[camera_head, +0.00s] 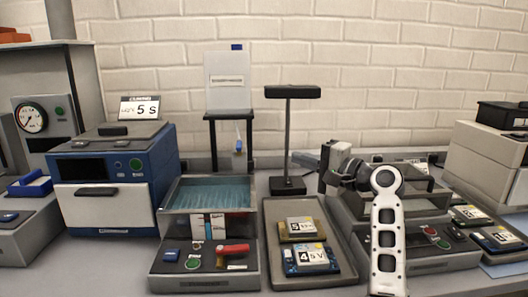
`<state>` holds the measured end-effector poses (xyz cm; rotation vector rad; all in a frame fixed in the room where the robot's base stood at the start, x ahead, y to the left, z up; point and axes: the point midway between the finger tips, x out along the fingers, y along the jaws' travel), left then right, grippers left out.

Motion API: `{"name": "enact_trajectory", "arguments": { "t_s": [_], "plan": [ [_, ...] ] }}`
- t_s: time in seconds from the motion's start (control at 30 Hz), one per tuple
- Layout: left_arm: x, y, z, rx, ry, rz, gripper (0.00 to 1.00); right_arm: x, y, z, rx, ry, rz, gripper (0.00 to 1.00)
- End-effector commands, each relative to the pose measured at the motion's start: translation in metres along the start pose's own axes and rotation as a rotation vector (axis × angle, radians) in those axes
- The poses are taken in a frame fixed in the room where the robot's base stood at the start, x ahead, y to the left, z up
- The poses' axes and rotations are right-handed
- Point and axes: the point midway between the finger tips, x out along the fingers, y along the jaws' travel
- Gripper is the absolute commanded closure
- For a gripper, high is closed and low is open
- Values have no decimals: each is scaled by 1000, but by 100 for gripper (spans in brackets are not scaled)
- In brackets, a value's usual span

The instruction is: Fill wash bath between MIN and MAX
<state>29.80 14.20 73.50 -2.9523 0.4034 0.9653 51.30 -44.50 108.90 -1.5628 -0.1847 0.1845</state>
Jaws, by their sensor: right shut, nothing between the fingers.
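The wash bath (210,194) is an open grey tank in the middle, with teal liquid across it. A small level window (208,226) with red and blue parts shows on its front wall; its MIN and MAX marks are too small to read. On the panel below are a red lever (232,249), a green button (193,264) and a blue part (171,255). My right gripper (325,180) is shut and empty, right of the bath and beyond the tray of cards, apart from the bath controls. My left gripper is out of view.
A grey tray (272,212) with voltage-labelled modules (312,257) lies right of the bath. A black stand (288,140) rises behind it. A blue oven-like box (118,180) stands left. My right arm partly hides a grey machine (430,235).

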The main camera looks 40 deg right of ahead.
Motion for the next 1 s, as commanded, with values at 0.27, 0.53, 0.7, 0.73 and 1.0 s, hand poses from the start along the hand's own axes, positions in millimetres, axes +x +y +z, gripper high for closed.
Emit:
{"name": "enact_trajectory", "arguments": {
  "t_s": [0.27, 0.53, 0.7, 0.73, 1.0],
  "plan": [
    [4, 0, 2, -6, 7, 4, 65, 43, 0, 1, 3, -3, -4, 100],
    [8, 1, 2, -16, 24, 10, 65, 100, 1, 1, 2, -3, -2, 100],
    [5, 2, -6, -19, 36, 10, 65, 117, 0, 20, 1, -3, -1, 100],
    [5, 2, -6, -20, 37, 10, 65, 120, 0, 22, 2, -3, -1, 100],
    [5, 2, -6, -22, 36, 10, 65, 126, 0, 29, 1, -1, 0, 100]
  ]
}}
